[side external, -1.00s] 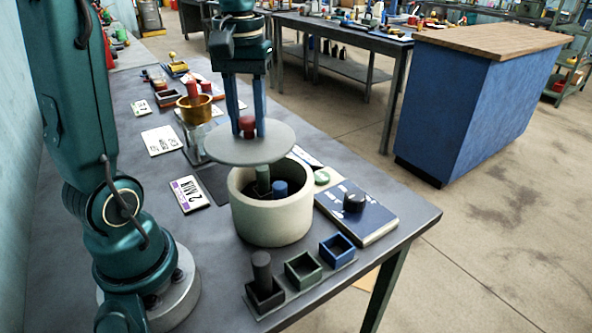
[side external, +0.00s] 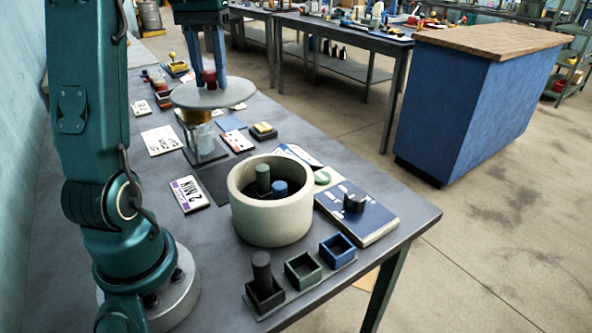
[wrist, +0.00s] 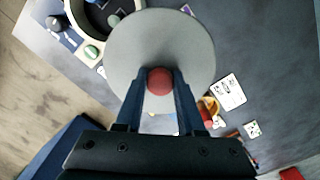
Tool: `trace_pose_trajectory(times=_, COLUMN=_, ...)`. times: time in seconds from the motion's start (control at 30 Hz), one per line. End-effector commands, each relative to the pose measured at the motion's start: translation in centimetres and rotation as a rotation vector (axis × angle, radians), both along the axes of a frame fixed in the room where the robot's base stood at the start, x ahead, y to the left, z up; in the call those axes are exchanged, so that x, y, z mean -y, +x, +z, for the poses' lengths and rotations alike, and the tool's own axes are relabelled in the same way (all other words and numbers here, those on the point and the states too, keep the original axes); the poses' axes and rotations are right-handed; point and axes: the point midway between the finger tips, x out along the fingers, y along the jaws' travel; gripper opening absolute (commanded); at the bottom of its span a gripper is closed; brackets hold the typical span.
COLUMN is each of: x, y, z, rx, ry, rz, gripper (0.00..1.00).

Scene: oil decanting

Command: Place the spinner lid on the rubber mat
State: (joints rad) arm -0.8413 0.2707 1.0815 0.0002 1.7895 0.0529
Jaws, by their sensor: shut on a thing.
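The spinner lid (side external: 235,93) is a flat grey disc with a red knob (side external: 208,78). My gripper (side external: 208,82) is shut on the red knob and holds the lid level, in the air. In the side view the lid overlaps the top of the brass funnel (side external: 196,116) and glass stand. The wrist view shows the lid (wrist: 160,35) filling the upper middle, with the knob between the fingers (wrist: 160,84). A dark flat patch that looks like the rubber mat (side external: 216,184) lies on the table left of the cream pot; the lid is beyond it in the side view.
The open cream pot (side external: 272,225) holds a green and a blue cylinder. A blue book (side external: 362,217) with a black knob lies right of it. Small black, green and blue boxes (side external: 303,268) stand in front. A number card (side external: 189,194) lies near the mat.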

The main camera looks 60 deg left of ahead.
Motion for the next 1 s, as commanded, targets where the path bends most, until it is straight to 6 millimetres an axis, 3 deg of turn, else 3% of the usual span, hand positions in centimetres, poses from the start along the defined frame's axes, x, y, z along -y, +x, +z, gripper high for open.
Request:
trace_pose_trajectory(times=0.3, x=-3.2, y=3.1, z=-3.1, rx=-0.003, ry=-0.003, rz=-0.002, gripper=0.0)
trace_pose_trajectory(times=0.57, x=-3.3, y=3.2, z=-5.2, rx=-0.002, ry=-0.002, rz=-0.003, gripper=0.0)
trace_pose_trajectory(times=0.77, x=-3.2, y=3.1, z=-8.6, rx=-0.004, ry=-0.004, rz=-0.003, gripper=0.0)
trace_pose_trajectory(times=1.0, x=-3.1, y=3.0, z=-14.1, rx=-0.007, ry=-0.007, rz=-0.003, gripper=0.0)
